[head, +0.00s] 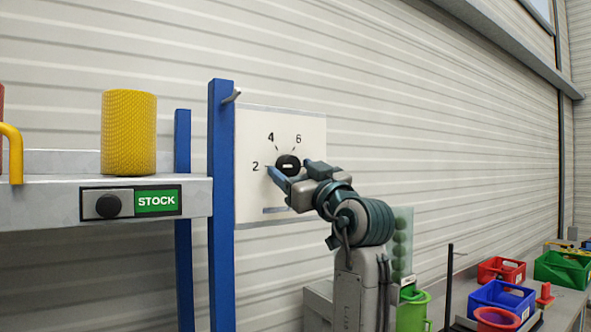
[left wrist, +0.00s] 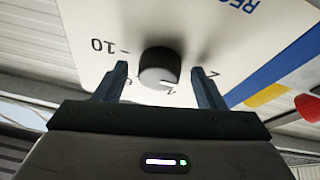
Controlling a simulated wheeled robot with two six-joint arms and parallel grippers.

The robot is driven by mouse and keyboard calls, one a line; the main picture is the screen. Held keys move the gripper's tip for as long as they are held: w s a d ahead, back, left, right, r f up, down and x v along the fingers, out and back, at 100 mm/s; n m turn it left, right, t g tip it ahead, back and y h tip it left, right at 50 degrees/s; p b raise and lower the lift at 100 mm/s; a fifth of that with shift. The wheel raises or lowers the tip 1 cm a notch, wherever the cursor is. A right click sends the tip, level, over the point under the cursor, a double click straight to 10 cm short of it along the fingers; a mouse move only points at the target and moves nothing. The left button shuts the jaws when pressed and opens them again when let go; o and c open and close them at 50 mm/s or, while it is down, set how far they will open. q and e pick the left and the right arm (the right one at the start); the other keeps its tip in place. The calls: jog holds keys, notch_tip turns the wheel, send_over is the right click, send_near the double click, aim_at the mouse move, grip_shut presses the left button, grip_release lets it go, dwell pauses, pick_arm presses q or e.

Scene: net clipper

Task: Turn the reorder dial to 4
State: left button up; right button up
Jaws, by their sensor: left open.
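The reorder dial is a round black knob (head: 288,161) on a white panel (head: 255,125); the numbers 2, 4 and 6 show around it. In the left wrist view the dark knob (left wrist: 159,67) has a short white mark low on its right side, towards a partly hidden numeral. The exact number it points to is hard to tell. A 10 shows at left and a 2 at right there. My left gripper (head: 291,174) is open in front of the panel. Its fingers (left wrist: 160,88) stand on either side of the knob, with visible gaps. My right gripper is out of view.
A blue post (head: 221,210) stands just left of the panel. A shelf (head: 45,205) with a yellow cylinder (head: 129,133) and a STOCK sign (head: 157,201) is further left. Red (head: 501,269), blue (head: 501,296) and green (head: 562,268) bins sit on a bench at lower right.

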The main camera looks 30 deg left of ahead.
pick_arm(q)
jog(key=shift+c, duration=0.4)
jog(key=c, duration=0.9)
jog(key=shift+m, duration=0.4)
jog(key=m+t, duration=0.1)
jog(key=m, duration=0.1)
jog(key=shift+s+a+m+t+h, duration=0.1)
jog(key=shift+m+t+h, duration=0.3)
jog(key=m+t+h, duration=0.1)
jog(key=m, duration=0.2)
jog(key=shift+s+r+m, duration=0.1)
jog(key=shift+r+m, duration=0.05)
jog(key=shift+m, duration=0.25)
jog(key=m+t+h, duration=0.1)
jog(key=m, duration=0.1)
jog(key=m+h+p, duration=0.1)
jog(key=m, duration=0.1)
jog(key=shift+s+r+m+t, duration=0.15)
jog(key=shift+m+t, duration=0.25)
jog(key=shift+a+m+h+p, duration=0.1)
jog(key=shift+m+h+p, duration=0.75)
jog(key=shift+m, duration=0.95)
jog(key=shift+m+t, duration=0.3)
